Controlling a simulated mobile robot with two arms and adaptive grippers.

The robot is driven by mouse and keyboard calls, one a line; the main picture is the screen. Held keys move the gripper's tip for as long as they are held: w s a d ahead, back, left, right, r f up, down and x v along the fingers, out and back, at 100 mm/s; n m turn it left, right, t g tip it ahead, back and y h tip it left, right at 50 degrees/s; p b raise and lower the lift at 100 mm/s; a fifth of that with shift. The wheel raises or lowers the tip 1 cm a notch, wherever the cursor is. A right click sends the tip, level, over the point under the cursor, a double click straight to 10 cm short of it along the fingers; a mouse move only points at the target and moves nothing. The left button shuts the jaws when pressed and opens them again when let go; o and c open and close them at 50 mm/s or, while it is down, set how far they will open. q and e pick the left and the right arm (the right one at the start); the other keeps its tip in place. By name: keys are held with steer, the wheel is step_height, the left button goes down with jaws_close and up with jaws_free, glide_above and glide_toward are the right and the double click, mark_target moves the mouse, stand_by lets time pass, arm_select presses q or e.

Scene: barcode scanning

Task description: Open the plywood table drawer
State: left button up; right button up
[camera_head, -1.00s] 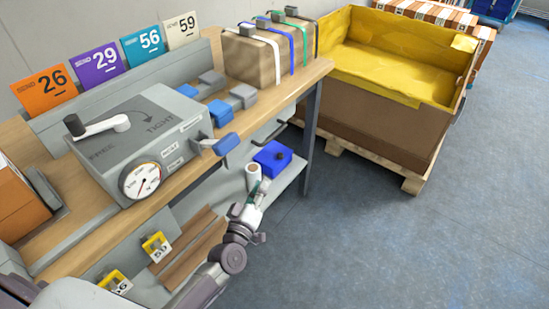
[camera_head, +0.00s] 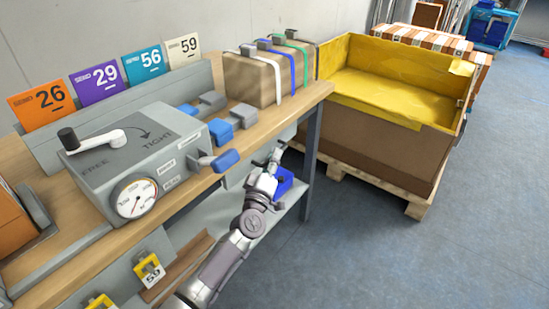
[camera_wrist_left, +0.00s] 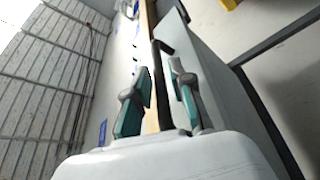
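The plywood-topped table (camera_head: 262,121) runs along the wall. Below its top, towards the right end, is the grey drawer front, seen close in the left wrist view (camera_wrist_left: 208,72), which looks shut. Its dark bar handle (camera_wrist_left: 160,82) lies between the fingers of my left gripper (camera_wrist_left: 160,98). The fingers, with teal pads, stand apart on either side of the bar, and I see no clear grip on it. In the head view my left gripper (camera_head: 274,160) is under the table edge and hides the handle. My right gripper is out of view.
A grey crank box with a gauge (camera_head: 140,165) and blue-ended levers stand on the table. Strapped cardboard boxes (camera_head: 262,78) are at its right end. A blue box (camera_head: 284,182) is on the lower shelf. A yellow-lined crate (camera_head: 385,140) stands right; the floor in front is free.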

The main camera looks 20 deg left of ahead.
arm_select(q)
steer(key=shift+w+r, duration=0.1)
steer(key=shift+w, duration=0.45)
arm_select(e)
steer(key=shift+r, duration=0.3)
arm_select(q)
jaws_close()
